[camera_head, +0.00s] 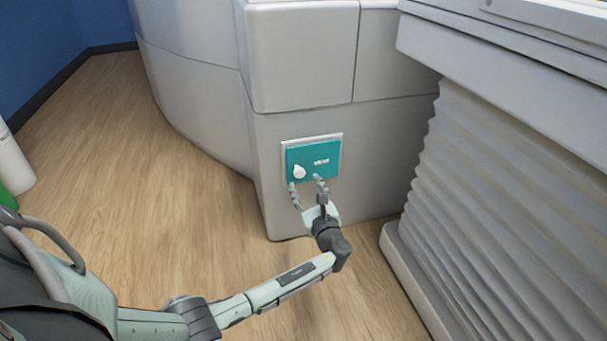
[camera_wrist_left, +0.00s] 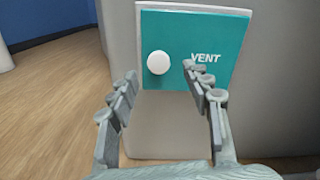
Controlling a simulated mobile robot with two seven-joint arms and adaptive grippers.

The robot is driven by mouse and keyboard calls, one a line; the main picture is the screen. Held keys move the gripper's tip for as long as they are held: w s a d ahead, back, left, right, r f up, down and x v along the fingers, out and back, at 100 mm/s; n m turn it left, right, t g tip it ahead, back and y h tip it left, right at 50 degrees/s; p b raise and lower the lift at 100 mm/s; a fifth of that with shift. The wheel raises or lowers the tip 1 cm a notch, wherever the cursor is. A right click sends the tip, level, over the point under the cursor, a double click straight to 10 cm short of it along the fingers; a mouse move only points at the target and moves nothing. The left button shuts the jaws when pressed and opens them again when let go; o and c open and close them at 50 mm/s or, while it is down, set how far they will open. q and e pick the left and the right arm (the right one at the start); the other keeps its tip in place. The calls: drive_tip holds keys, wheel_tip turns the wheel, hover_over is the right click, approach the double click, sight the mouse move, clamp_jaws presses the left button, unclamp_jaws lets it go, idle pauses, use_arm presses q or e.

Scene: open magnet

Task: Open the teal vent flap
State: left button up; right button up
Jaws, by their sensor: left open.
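The teal vent flap (camera_head: 322,158) is set in a pale frame low on the grey machine housing, and it looks shut. It has a round white knob (camera_head: 299,172) on its left side and the word VENT on its right. In the left wrist view the flap (camera_wrist_left: 215,30) fills the upper middle, with the knob (camera_wrist_left: 158,62) between and beyond the fingers. My left gripper (camera_head: 306,183) is open and empty in front of the flap's lower part. Its fingers (camera_wrist_left: 158,82) stand either side of the knob's line, apart from it. My right gripper is not in view.
The grey machine housing (camera_head: 300,60) rises above and around the flap. A pleated grey bellows base (camera_head: 480,210) stands close on the right. Wood floor (camera_head: 130,150) is clear to the left. A white and green cylinder (camera_head: 12,165) stands at the far left edge.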

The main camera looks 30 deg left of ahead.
sight(300, 175)
use_arm(q)
drive_tip(key=b+x, duration=0.2)
drive_tip(key=x, duration=0.4)
drive_tip(key=shift+a, duration=0.3)
clamp_jaws()
